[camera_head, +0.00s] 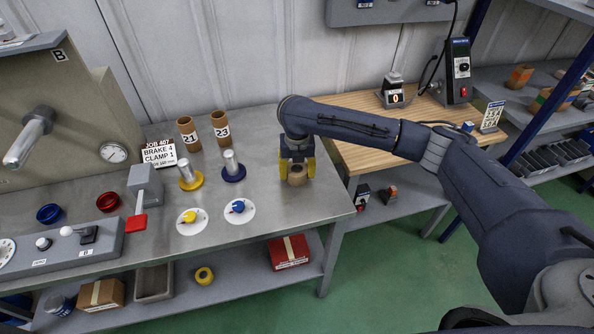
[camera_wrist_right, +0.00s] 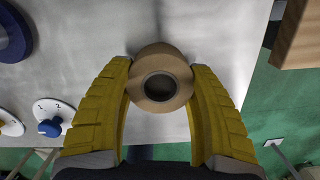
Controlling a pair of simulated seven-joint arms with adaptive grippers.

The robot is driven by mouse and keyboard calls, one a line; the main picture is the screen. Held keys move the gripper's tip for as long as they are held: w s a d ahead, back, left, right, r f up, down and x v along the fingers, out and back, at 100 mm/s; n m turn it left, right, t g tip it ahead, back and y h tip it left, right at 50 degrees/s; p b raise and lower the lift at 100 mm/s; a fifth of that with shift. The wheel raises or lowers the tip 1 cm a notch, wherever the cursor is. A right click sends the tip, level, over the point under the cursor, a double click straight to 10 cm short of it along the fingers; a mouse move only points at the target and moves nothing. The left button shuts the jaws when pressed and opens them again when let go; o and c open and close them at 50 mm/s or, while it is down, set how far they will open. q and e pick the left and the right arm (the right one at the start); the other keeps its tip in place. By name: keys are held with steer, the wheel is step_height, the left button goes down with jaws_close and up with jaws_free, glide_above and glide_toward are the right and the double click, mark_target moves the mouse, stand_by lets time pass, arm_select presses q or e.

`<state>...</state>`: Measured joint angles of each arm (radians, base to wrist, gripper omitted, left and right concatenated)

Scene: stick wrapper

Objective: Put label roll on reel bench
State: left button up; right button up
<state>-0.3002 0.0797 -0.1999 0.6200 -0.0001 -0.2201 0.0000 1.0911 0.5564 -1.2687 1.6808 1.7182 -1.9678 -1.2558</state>
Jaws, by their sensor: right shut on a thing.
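The label roll (camera_head: 297,176) is a small tan ring with a dark hollow core. It is at the right part of the grey metal reel bench (camera_head: 300,212), and I cannot tell whether it touches the top. My right gripper (camera_head: 297,170) has yellow fingers and points down at the bench. In the right wrist view the roll (camera_wrist_right: 160,78) sits between the fingertips (camera_wrist_right: 161,82), which are shut on its two sides. My left gripper is not in view.
Left of the roll stand a blue-based spindle (camera_head: 232,168) and a yellow-based spindle (camera_head: 189,174), with two dials in front. Cardboard tubes 21 (camera_head: 188,134) and 23 (camera_head: 221,128) stand behind. A wooden-topped table (camera_head: 370,145) adjoins at right. The bench's front right is clear.

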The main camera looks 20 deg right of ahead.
mark_target(297, 172)
steer(key=shift+f, duration=0.15)
steer(key=o, duration=1.2)
steer(key=shift+c, duration=0.2)
step_height(297, 172, up, 12)
steer(key=s, duration=0.1)
steer(key=shift+a, duration=0.15)
steer(key=shift+s, duration=0.1)
